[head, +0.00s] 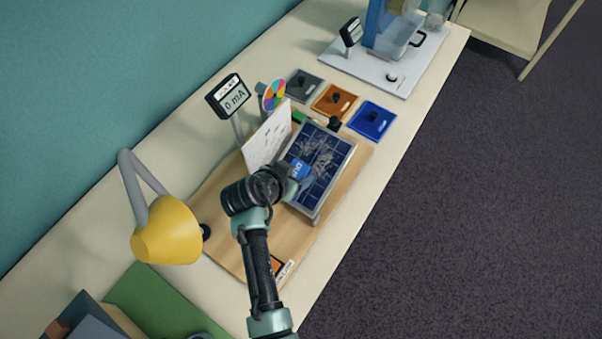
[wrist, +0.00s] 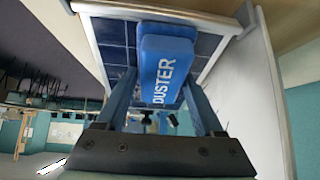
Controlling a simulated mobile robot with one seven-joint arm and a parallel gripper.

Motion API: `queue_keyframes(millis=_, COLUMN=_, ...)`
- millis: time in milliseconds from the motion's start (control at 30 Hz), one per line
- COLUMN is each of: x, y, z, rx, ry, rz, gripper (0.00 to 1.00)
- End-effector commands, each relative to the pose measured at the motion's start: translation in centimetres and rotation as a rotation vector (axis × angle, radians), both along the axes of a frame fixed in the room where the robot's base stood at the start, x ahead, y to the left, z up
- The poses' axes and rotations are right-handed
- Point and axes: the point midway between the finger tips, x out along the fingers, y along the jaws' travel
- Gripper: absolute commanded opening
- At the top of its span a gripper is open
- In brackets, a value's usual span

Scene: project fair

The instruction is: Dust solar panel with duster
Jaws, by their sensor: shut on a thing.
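The solar panel (head: 334,160) is a dark blue gridded panel in a light frame, tilted on a wooden board (head: 220,210). Greyish dust smudges show on its upper part. In the wrist view the panel (wrist: 112,52) is behind the duster. The blue duster (wrist: 167,65), lettered DUSTER, is between the fingers of my gripper (wrist: 165,110), which is shut on it. In the head view the duster (head: 299,169) is over the panel's left-middle part, partly hidden by my wrist. I cannot tell whether it touches the panel.
A white card (head: 266,138) stands left of the panel, near a meter reading 0 mA (head: 228,96) and a coloured disc (head: 274,95). A yellow lamp (head: 167,235) stands at left. Grey, orange (head: 334,100) and blue (head: 372,120) tiles with knobs lie beyond the panel.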

Motion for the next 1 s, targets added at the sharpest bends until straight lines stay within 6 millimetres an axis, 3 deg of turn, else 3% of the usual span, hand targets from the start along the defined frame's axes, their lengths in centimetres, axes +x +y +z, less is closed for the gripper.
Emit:
queue_keyframes(millis=33, x=-1.2, y=2.2, z=-1.9, rx=0.025, ry=0.046, rz=0.038, gripper=0.00)
queue_keyframes(millis=1000, x=3.9, y=-1.6, z=1.0, rx=0.024, ry=0.031, rz=0.031, gripper=0.00)
